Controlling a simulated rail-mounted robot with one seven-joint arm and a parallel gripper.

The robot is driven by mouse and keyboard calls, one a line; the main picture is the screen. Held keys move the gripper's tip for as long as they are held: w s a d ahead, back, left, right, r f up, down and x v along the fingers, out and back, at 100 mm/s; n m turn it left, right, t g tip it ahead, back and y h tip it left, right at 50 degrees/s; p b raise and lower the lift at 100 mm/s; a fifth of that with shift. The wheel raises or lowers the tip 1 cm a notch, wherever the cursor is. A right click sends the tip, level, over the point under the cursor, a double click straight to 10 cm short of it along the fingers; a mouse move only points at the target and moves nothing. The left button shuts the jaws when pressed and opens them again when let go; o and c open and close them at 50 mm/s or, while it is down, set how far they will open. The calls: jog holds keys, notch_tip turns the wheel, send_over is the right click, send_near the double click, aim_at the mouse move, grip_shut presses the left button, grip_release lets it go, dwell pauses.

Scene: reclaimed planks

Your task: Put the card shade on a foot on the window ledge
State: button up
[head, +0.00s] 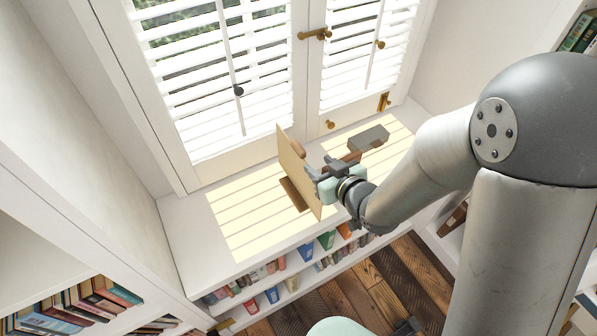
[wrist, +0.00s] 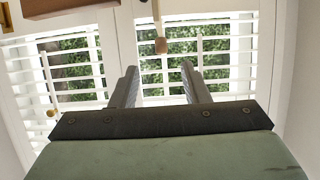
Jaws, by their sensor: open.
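The card shade (head: 290,165) is a thin tan panel standing upright on the window ledge (head: 182,222), seen nearly edge-on. Its brown foot (head: 294,194) rests on the sunlit boards. My gripper (head: 318,181) is just right of the panel, low over the ledge; I cannot tell whether it touches. In the wrist view my gripper's two fingers (wrist: 160,82) are apart, with nothing clamped between them. A small brown wooden piece (wrist: 160,45) on a thin stem shows beyond the fingertips; I cannot tell what it belongs to.
A grey block (head: 369,138) is on the ledge to the right, with brown wood beside it. White shutters (head: 215,75) with brass knobs stand behind. Bookshelves (head: 270,285) lie below the ledge. The ledge's left part is free.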

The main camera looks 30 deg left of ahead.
aim_at(298, 149)
jog(key=p+x, duration=0.1)
jog(key=x, duration=0.5)
jog(key=shift+w+a+f, duration=0.1)
jog(key=shift+a+f, duration=0.05)
jog(key=p+x, duration=0.2)
jog(key=x, duration=0.2)
jog(key=shift+a+p, duration=0.25)
jog(key=shift+p, duration=0.1)
jog(key=shift+w+a+f, duration=0.1)
jog(key=shift+w+a, duration=0.05)
jog(key=shift+a, duration=0.2)
grip_shut()
